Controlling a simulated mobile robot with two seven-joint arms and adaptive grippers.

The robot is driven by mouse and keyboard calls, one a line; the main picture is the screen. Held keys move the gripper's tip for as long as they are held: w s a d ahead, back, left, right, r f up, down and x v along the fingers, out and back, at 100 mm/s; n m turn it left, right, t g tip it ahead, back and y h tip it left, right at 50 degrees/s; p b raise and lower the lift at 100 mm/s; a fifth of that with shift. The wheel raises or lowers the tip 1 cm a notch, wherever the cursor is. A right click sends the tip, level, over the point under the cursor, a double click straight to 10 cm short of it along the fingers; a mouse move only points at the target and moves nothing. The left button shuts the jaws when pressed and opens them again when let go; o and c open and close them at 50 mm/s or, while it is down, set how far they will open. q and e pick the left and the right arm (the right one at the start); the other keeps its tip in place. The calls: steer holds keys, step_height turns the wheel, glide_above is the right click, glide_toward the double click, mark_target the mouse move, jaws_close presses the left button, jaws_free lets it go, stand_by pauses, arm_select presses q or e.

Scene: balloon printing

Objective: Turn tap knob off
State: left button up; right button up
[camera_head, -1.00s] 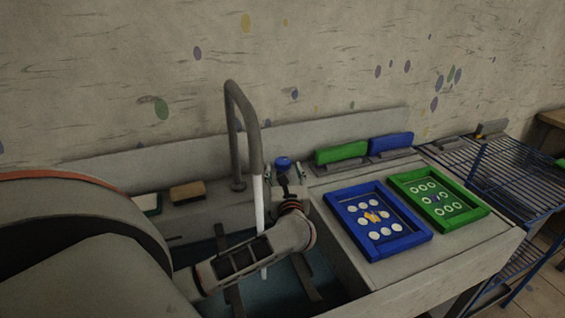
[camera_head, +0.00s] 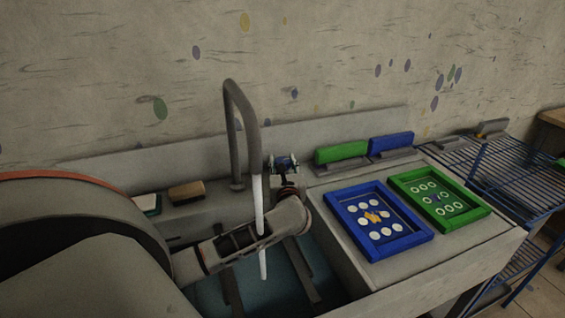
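The tall grey faucet (camera_head: 245,110) rises at the back of the sink, with a white stream of water (camera_head: 261,225) running down from its spout into the basin. My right gripper is not in view.
A blue frame (camera_head: 346,222) and a green frame (camera_head: 478,211) lie on the counter right of the sink. Green and blue squeegees (camera_head: 341,152) stand behind them. A brown sponge or brush (camera_head: 187,192) lies on the left ledge. A blue wire rack (camera_head: 505,175) stands at the right.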

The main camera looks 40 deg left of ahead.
arm_select(q)
steer(key=shift+m+t+h, duration=0.3)
steer(key=shift+t, duration=0.1)
steer(key=m+t+h, duration=0.1)
steer(key=m+h, duration=0.1)
steer(key=m+t+h+b, duration=0.1)
steer(key=m+t+h, duration=0.1)
steer(key=h, duration=0.1)
steer(key=shift+f+t, duration=0.15)
steer(key=shift+t, duration=0.15)
steer(key=m+t+h+b, duration=0.1)
steer(key=m+h, duration=0.2)
steer(key=h, duration=0.1)
steer(key=shift+f+h, duration=0.1)
steer(key=shift+h, duration=0.2)
steer(key=shift+d+m+t+h+b, duration=0.1)
steer(key=shift+m+t+h+b, duration=0.2)
steer(key=shift+m+h+b, duration=0.55)
steer(key=shift+h, duration=0.25)
